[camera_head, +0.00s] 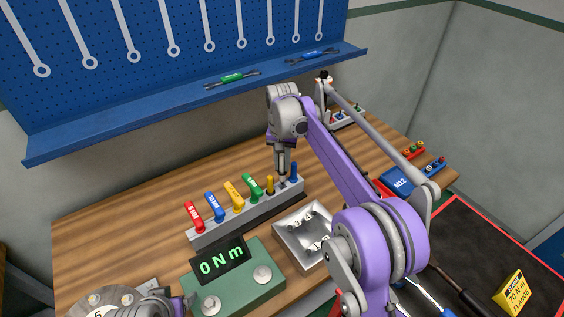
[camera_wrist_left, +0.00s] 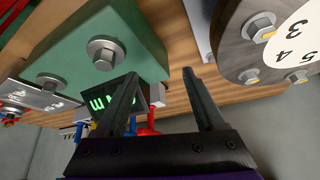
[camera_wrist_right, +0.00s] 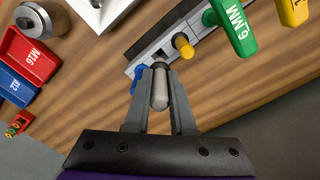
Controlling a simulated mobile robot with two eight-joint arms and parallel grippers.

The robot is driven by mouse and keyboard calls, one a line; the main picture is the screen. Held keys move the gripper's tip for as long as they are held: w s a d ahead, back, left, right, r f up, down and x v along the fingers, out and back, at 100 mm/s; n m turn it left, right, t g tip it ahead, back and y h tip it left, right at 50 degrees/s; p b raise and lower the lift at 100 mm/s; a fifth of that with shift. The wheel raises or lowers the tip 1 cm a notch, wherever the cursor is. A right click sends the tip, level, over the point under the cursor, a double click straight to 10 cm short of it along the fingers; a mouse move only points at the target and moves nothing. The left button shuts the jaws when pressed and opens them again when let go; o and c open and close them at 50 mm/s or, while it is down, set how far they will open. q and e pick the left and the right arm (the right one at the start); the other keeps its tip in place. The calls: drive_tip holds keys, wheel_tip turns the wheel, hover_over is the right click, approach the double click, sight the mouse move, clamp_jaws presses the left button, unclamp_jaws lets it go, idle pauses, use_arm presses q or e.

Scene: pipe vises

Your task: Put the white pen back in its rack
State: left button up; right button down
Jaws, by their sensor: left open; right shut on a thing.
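The rack (camera_head: 245,218) is a long grey block on the wooden bench, holding several coloured hex keys and, at its right end, a yellow pen (camera_head: 270,184) and a blue pen (camera_head: 293,172). My right gripper (camera_head: 282,172) points down over that end. In the right wrist view it is shut on the white pen (camera_wrist_right: 160,90), whose dark collar is at the rack (camera_wrist_right: 150,58), between the yellow and blue pens. How deep the pen sits is hidden. My left gripper (camera_wrist_left: 160,75) is open and empty, low near the green torque tester.
The green torque tester (camera_head: 240,282) reading 0 Nm stands in front of the rack. A metal tray (camera_head: 285,222) with small parts is to its right. A round numbered fixture (camera_head: 85,300) is front left. Bench behind the rack is clear, below a blue shelf (camera_head: 180,108).

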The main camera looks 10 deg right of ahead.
sight(282, 171)
use_arm(q)
drive_tip(key=shift+s+f+b, duration=0.25)
drive_tip(key=shift+f+b, duration=0.2)
drive_tip(key=shift+f, duration=0.2)
drive_tip(key=shift+s+f+b, duration=0.25)
drive_tip(key=shift+f+b, duration=0.15)
drive_tip(key=shift+f, duration=0.2)
use_arm(e)
drive_tip(key=shift+f, duration=2.25)
